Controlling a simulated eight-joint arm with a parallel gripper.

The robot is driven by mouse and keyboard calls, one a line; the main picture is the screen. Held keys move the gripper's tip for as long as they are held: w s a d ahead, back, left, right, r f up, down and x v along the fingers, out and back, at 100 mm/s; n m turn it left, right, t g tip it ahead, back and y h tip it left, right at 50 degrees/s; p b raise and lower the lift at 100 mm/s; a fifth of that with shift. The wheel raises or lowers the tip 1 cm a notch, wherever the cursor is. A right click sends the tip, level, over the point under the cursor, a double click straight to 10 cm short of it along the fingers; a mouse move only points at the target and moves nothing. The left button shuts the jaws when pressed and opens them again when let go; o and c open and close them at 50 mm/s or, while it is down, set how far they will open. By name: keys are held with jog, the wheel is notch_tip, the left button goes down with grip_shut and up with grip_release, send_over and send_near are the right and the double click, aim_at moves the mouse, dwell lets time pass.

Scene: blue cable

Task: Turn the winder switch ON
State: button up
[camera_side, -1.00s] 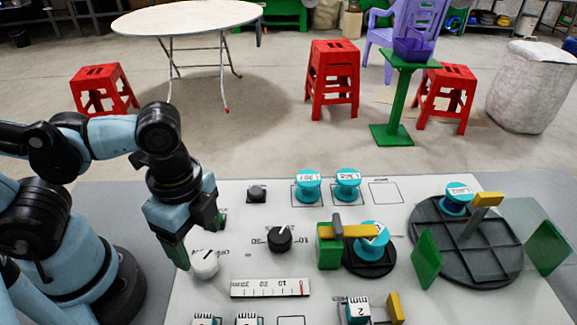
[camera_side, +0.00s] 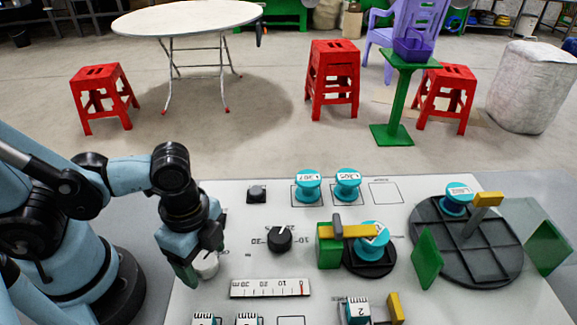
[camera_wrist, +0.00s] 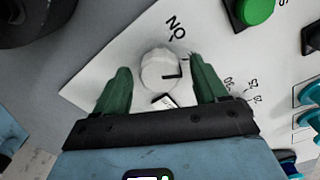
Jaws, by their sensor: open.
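The winder switch is a round white knob (camera_wrist: 160,69) on the white panel, seen in the wrist view with a black mark on it and an "ON" label (camera_wrist: 176,27) printed beyond it. In the side view the knob (camera_side: 207,265) is partly hidden by my gripper (camera_side: 203,260). My gripper is open, with its green fingers (camera_wrist: 158,78) on either side of the knob. Gaps show between fingers and knob in the wrist view. I cannot tell whether either finger touches it.
A black knob (camera_side: 280,238) stands to the right on the panel, with a ruler strip (camera_side: 270,288) in front. The green and yellow winder parts (camera_side: 329,246) and a dark round turntable (camera_side: 430,240) are farther right. A green button (camera_wrist: 256,10) shows in the wrist view.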

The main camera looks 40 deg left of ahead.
jog(key=shift+c, duration=0.3)
jog(key=c, duration=1)
jog(key=shift+n, duration=0.3)
jog(key=n, duration=1.1)
jog(key=shift+n, duration=0.3)
jog(key=o, duration=1.1)
jog(key=shift+c, duration=0.2)
